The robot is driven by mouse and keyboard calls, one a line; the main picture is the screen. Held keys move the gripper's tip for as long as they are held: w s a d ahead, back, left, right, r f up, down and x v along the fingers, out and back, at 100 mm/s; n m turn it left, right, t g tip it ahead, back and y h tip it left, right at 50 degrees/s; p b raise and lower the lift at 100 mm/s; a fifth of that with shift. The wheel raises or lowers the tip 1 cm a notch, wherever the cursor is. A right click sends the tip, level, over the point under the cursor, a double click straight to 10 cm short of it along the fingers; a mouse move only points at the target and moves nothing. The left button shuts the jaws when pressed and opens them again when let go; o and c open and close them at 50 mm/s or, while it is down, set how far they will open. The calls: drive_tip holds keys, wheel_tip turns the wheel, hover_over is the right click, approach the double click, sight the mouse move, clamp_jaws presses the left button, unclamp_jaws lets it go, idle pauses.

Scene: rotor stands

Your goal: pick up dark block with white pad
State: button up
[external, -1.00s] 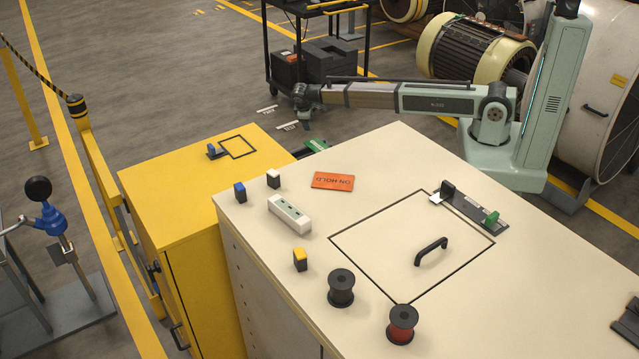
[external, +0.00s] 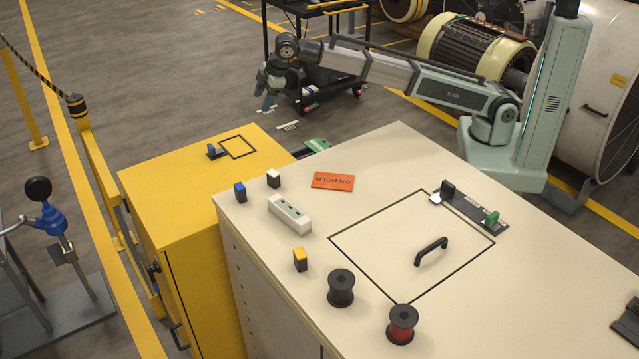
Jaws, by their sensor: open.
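The dark block with a white pad (external: 273,178) stands upright on the cream cabinet top, near its far left edge. Its white pad is on top. My gripper (external: 266,106) hangs in the air, pointing down, higher in the picture than the block and beyond the yellow cabinet. It is open, holds nothing that I can see, and is well apart from the block. The fingers are small in this view.
A blue-padded block (external: 240,192) stands left of it, and a white bar-shaped device (external: 290,214) lies in front. An orange tag (external: 332,180) lies to the right. A yellow-padded block (external: 300,259) and two spools (external: 341,288) are nearer. The yellow cabinet (external: 165,205) is lower.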

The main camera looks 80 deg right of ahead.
drive_tip(key=s+a+r+n+g+y, duration=0.1)
drive_tip(key=s+a+r, duration=0.15)
drive_tip(key=a, duration=0.55)
drive_tip(key=s+a+r+n+y, duration=0.1)
drive_tip(key=s+a, duration=0.3)
drive_tip(key=a, duration=0.3)
drive_tip(key=n+g+y, duration=0.2)
approach(274, 172)
drive_tip(key=shift+t, duration=0.3)
drive_tip(key=x, duration=0.5)
drive_tip(key=shift+s+d+f, duration=0.25)
drive_tip(key=shift+s+f, duration=0.05)
drive_tip(key=shift+f, duration=0.1)
drive_tip(key=shift+a+x, duration=0.2)
drive_tip(key=shift+x, duration=1.1)
drive_tip(key=shift+a+x, duration=0.15)
drive_tip(key=shift+x, duration=1.15)
drive_tip(key=shift+w+r, duration=0.15)
drive_tip(key=c, duration=1)
